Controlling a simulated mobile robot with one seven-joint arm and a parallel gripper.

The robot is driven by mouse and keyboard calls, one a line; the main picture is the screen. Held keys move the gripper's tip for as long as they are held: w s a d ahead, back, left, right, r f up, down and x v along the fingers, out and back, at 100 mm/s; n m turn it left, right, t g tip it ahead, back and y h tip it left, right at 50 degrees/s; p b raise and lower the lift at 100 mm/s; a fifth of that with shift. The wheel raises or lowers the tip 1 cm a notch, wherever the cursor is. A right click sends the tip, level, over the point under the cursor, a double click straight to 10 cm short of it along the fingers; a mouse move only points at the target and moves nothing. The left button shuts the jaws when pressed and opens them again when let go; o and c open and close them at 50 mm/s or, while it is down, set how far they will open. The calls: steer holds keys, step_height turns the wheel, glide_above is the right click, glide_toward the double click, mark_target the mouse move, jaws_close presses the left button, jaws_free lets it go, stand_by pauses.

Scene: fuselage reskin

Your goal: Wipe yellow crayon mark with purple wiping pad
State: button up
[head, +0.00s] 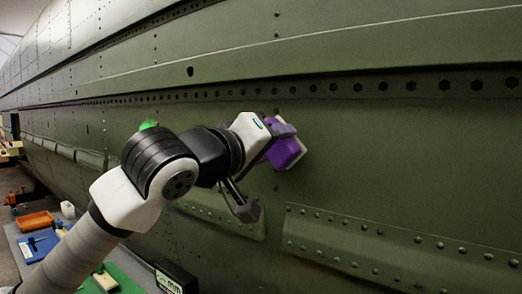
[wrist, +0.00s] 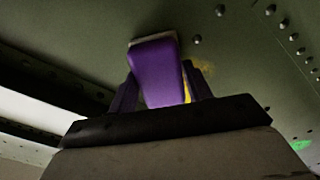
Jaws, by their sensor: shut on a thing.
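The purple wiping pad (head: 286,153) has a pale face turned to the green fuselage skin. My gripper (head: 280,140) is shut on it, close against the panel below the row of dark holes. In the wrist view the purple pad (wrist: 158,75) sits between the two dark fingers, its pale edge at or very near the skin; I cannot tell if it touches. A faint yellow crayon mark (wrist: 205,66) shows on the skin just right of the pad, and bright yellow shows beside the right finger. In the head view the yellow mark is hidden.
A bright green patch (head: 148,125) shows behind my arm, and green also appears at the right of the wrist view (wrist: 300,145). Raised riveted strips (head: 400,248) lie below the pad. An orange tray (head: 35,221) and small items stand at lower left.

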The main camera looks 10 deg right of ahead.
steer(key=shift+s+d, duration=0.2)
steer(key=w+a+p, duration=0.2)
steer(key=w+a, duration=0.5)
steer(key=shift+w+a, duration=0.25)
steer(key=shift+a, duration=0.05)
stand_by(0.9)
steer(key=shift+d, duration=0.1)
steer(key=shift+s+d+b, duration=2.8)
steer(key=shift+s+d, duration=0.9)
steer(key=shift+s, duration=0.05)
steer(key=shift+w+a+r+p, duration=0.2)
steer(key=shift+w+a+p, duration=0.25)
steer(key=shift+w+a, duration=0.15)
steer(key=w+a+p, duration=0.3)
steer(key=w+a, duration=0.3)
steer(key=shift+w+a+p, duration=0.15)
steer(key=shift+w+p, duration=0.1)
steer(key=shift+p, duration=0.05)
steer(key=shift+f, duration=0.1)
